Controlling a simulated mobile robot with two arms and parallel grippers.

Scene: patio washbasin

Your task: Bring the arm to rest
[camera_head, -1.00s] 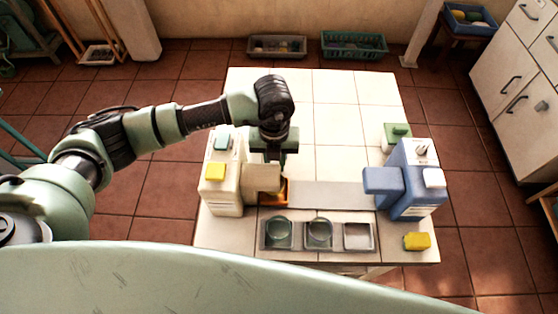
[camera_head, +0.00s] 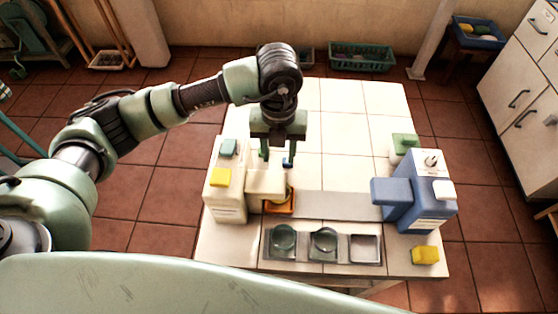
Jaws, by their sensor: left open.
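My left arm comes in from the left, and its left gripper (camera_head: 276,158) points down above the table, just behind the spout of the cream dispenser (camera_head: 228,182). The gripper is open, with its two green fingers apart. A small blue thing (camera_head: 288,161) shows by the right finger, too small to make out. An orange dish (camera_head: 281,205) sits partly under the cream dispenser's spout, apart from the fingers. My right gripper is not in view.
A blue dispenser (camera_head: 425,195) stands at the right of the white tiled table (camera_head: 345,130). A tray (camera_head: 344,248) with several compartments, a yellow block (camera_head: 425,255) and a green-topped box (camera_head: 404,143) are also there. The table's back half is clear.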

